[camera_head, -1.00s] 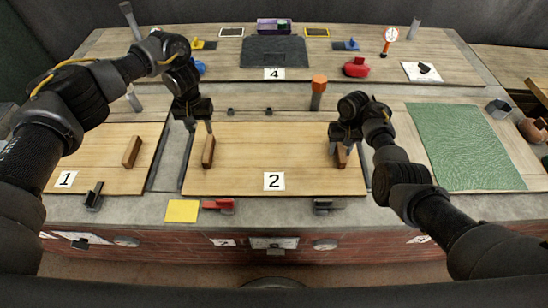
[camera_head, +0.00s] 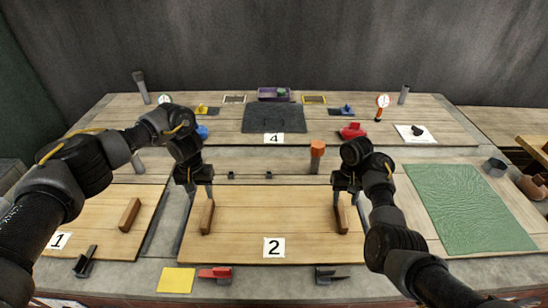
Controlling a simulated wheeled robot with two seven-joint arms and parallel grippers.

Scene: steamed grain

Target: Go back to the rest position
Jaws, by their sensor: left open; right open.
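My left gripper (camera_head: 197,190) is open and points down just above the wooden handle (camera_head: 207,216) at the left end of the wooden board marked 2 (camera_head: 270,205). My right gripper (camera_head: 346,190) is open and points down at the wooden handle (camera_head: 341,218) at the board's right end. Both grippers are empty. I cannot tell whether the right fingers touch the handle. Board 2 lies flat on the counter.
Wooden board 1 (camera_head: 98,205) with its handle lies at the left. A green mat (camera_head: 465,208) lies at the right. An orange-topped post (camera_head: 317,156) stands behind board 2. A dark panel marked 4 (camera_head: 272,117), a red object (camera_head: 352,131) and small tools are further back.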

